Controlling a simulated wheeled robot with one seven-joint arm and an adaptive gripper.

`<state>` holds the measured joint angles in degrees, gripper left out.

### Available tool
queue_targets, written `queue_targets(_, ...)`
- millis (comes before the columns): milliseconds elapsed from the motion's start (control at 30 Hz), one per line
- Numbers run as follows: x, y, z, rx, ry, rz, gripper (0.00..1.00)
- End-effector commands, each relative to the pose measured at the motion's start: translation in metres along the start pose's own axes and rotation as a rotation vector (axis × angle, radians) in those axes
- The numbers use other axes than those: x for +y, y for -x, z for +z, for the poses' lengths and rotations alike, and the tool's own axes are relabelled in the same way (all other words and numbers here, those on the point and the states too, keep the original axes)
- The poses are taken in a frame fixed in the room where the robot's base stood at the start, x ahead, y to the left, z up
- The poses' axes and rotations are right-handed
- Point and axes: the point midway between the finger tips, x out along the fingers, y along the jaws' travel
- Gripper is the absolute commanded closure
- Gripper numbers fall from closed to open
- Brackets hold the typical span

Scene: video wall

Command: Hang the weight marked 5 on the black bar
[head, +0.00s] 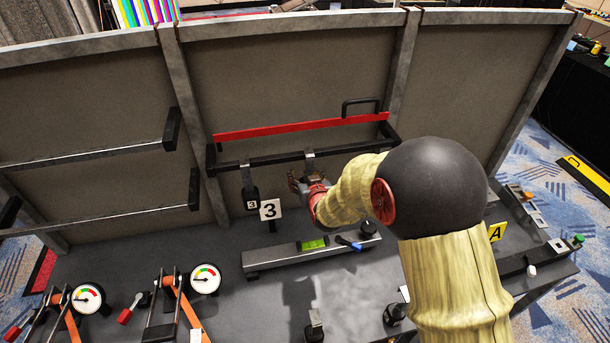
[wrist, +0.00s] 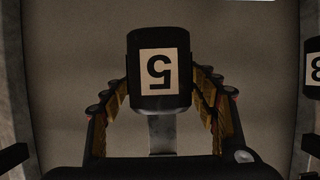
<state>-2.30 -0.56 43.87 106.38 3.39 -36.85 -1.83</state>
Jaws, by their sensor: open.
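The weight marked 5 (wrist: 160,40) is a black block with a white label, upside down in the wrist view. Its grey metal strap (wrist: 162,135) runs down behind my gripper's body. In the head view a grey strap (head: 309,159) sits over the black bar (head: 275,159), just above my gripper (head: 300,185). The weight itself is mostly hidden there by my gripper and arm. My gripper's open fingers, also in the wrist view (wrist: 160,90), stand on both sides of the weight. The weight appears to hang from the bar.
A weight marked 3 (head: 251,199) hangs left on the same bar. A stand with a 3 sign (head: 270,210) is below it. A red bar (head: 300,127) runs above. A grey rail with a green level (head: 313,244) lies in front. Another weight (head: 314,331) stands near the front.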

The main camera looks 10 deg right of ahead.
Motion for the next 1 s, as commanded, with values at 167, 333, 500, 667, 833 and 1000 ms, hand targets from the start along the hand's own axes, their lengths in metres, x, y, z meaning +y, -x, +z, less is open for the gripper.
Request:
queue_targets(167, 0.0, 0.009, -0.002, 0.003, 0.0, 0.0, 0.43)
queue_targets(333, 0.0, 0.033, -0.003, 0.006, 0.0, 0.0, 0.43)
queue_targets(500, 0.0, 0.064, -0.003, 0.007, 0.0, 0.0, 0.43)
queue_targets(667, 0.0, 0.09, -0.004, 0.008, 0.0, 0.0, 0.43)
queue_targets(833, 0.0, 0.109, -0.004, 0.007, 0.0, 0.0, 0.43)
queue_targets(1000, 0.0, 0.118, -0.003, 0.006, 0.0, 0.0, 0.43)
